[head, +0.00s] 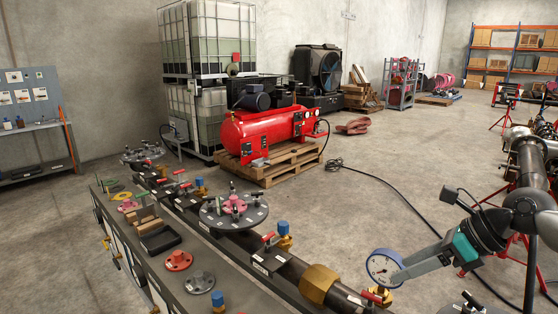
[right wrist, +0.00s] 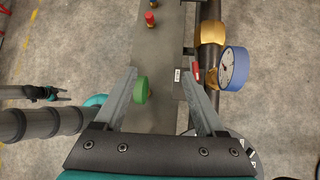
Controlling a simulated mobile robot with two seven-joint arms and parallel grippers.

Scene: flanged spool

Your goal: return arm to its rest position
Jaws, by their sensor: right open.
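My right arm comes in from the right in the head view. Its gripper (head: 402,272) is beside a blue-rimmed pressure gauge (head: 383,266), and I cannot tell if they touch. In the right wrist view the two grey fingers of this gripper (right wrist: 163,82) are apart, with nothing clamped between them. A green round knob (right wrist: 141,90) shows just inside the left finger, apparently below it. The gauge (right wrist: 233,68) appears outside the right finger there.
A dark pipe with a brass fitting (head: 318,284) runs along the bench (head: 222,275). A grey flange disc (head: 233,209) with a pink hub sits on it. A red compressor (head: 268,128) stands on a pallet behind. Open floor (head: 385,165) lies beyond.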

